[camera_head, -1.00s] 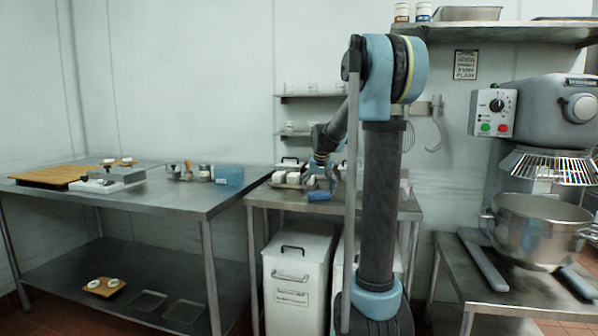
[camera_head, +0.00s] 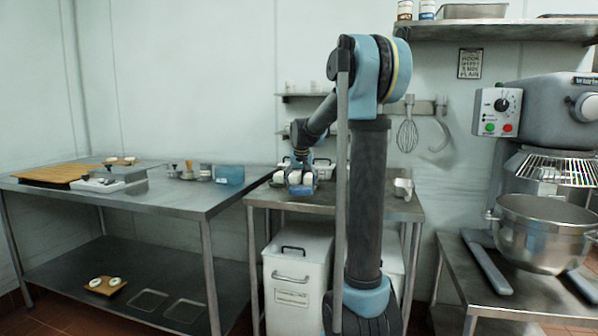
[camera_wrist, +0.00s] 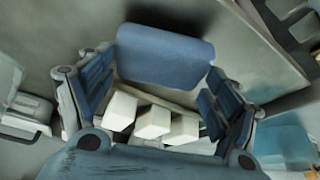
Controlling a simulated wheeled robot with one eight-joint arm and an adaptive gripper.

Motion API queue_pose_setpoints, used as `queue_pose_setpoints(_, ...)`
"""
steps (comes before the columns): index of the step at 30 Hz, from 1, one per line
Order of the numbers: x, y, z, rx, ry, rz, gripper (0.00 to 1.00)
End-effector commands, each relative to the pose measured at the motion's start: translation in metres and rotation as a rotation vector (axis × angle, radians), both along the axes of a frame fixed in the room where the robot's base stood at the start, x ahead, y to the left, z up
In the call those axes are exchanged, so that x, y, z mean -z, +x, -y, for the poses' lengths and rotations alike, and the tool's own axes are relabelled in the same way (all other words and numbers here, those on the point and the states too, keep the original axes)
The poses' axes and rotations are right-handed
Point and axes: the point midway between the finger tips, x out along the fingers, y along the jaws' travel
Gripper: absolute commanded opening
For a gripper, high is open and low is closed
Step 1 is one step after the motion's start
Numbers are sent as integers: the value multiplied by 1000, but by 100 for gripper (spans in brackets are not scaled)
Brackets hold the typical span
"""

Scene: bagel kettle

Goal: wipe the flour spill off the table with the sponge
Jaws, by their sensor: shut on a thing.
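My gripper (camera_head: 300,178) is over the middle steel table (camera_head: 335,207), at its left part. In the wrist view its two dark blue fingers (camera_wrist: 163,75) stand on either side of a blue sponge (camera_wrist: 165,55) and are shut on it. The sponge also shows in the head view (camera_head: 300,190), under the gripper; I cannot tell whether it touches the table top. I cannot make out the flour spill in either view.
Several white blocks (camera_wrist: 152,122) sit close by the sponge. A blue container (camera_head: 229,175) and small jars stand on the left table (camera_head: 165,197). A metal scoop (camera_head: 403,188) is at the middle table's right. The mixer bowl (camera_head: 543,232) stands farther right.

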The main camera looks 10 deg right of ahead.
Motion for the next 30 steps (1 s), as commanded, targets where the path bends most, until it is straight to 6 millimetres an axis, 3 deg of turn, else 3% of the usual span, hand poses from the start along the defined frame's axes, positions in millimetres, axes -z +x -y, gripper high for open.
queue_pose_setpoints(18, -58, 1, 10, 11, -1, 0, 17)
queue_pose_setpoints(30, -65, 0, 10, 10, -1, 0, 17)
